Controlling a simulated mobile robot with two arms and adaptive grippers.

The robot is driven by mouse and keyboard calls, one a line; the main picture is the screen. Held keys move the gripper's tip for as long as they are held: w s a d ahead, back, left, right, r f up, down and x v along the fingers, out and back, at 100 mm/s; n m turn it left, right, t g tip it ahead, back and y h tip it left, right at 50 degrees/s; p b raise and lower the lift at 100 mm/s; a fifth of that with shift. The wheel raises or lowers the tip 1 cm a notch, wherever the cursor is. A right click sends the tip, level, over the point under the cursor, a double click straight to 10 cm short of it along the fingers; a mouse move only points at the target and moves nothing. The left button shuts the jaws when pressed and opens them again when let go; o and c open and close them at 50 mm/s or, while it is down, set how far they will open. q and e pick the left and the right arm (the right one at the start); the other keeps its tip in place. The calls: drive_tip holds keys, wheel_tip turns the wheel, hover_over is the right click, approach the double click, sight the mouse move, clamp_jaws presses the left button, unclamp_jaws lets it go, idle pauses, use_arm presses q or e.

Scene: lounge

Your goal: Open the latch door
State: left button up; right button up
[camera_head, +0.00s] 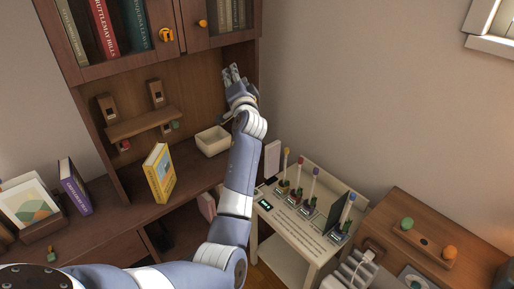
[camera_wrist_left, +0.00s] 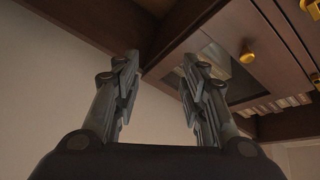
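The wooden cabinet has two glass-paned doors. The left door (camera_head: 171,50) carries an orange latch (camera_head: 166,35) at its lower right. The right door (camera_head: 222,39) has a small orange knob (camera_head: 203,22) at its lower left. In the left wrist view a yellow knob (camera_wrist_left: 247,52) and part of another yellow fitting (camera_wrist_left: 308,5) show right of the fingers. My left gripper (camera_head: 231,72) is below the right door, right of and lower than the latch, touching neither fitting. Its fingers (camera_wrist_left: 160,65) are apart with nothing between them. My right gripper is out of view.
A white stand (camera_head: 285,242) with colored-topped items stands right. The right wall is close to my gripper.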

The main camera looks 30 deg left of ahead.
use_arm(q)
drive_tip(key=d+f+m+h, duration=0.1)
drive_tip(key=d+f+h, duration=0.1)
drive_tip(key=f, duration=1)
drive_tip(key=d+f+m+g+h+b, duration=0.1)
drive_tip(key=d+f, duration=0.4)
drive_tip(key=f, duration=0.7)
drive_tip(key=shift+w+h, duration=0.15)
drive_tip(key=shift+h, duration=0.75)
drive_tip(key=shift+a, duration=0.1)
